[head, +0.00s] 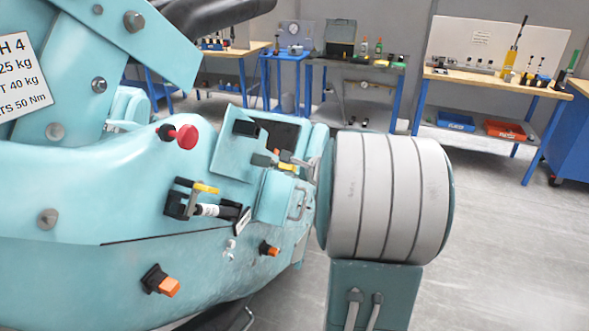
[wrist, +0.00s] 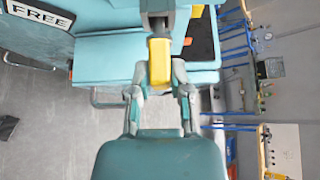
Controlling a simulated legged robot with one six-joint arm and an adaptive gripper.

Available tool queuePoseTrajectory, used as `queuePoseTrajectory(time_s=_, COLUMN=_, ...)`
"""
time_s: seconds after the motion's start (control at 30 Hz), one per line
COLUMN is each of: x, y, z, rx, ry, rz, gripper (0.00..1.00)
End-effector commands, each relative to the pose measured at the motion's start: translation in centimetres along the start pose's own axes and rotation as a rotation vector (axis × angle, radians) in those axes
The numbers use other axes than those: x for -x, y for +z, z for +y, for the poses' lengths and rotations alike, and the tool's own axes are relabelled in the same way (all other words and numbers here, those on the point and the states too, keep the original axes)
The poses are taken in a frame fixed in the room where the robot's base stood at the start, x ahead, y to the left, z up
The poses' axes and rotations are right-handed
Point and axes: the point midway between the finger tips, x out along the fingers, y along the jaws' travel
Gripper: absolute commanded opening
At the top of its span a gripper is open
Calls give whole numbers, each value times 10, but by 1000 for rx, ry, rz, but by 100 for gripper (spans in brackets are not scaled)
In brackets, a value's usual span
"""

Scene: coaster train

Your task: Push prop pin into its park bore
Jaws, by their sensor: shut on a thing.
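The yellow grip of what looks like the prop pin (wrist: 160,62) sits between the fingertips of my gripper (wrist: 160,78) in the wrist view. The gripper is shut on it. A dark grey block (wrist: 157,15) lies directly ahead of the grip. The pin's shaft and the bore mouth are not visible, so I cannot tell how deep the pin sits. In the head view, my gripper (head: 287,164) and the yellow grip (head: 286,155) are small, beside the grey block (head: 262,159) on the teal car's side.
A yellow lever (head: 206,188) with a white rod stands on the car body left of my gripper. A red knob (head: 186,136) and two orange knobs (head: 168,286) project from the car. A FREE plate (wrist: 40,13) shows in the wrist view. Workbenches (head: 490,80) stand far behind.

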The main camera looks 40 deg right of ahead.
Motion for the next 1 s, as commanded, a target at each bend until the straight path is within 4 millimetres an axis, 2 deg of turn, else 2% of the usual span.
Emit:
queuePoseTrajectory(time_s=0.53, x=-10, y=7, z=0, rx=0, ry=0, rz=0, gripper=0)
queuePoseTrajectory(time_s=0.57, x=-10, y=7, z=0, rx=0, ry=0, rz=0, gripper=38)
queuePoseTrajectory(time_s=0.6, x=-9, y=6, z=0, rx=0, ry=0, rz=0, gripper=56)
queuePoseTrajectory(time_s=0.63, x=-9, y=6, z=0, rx=0, ry=0, rz=0, gripper=65)
queuePoseTrajectory(time_s=1.0, x=-8, y=6, z=0, rx=0, ry=0, rz=1, gripper=65)
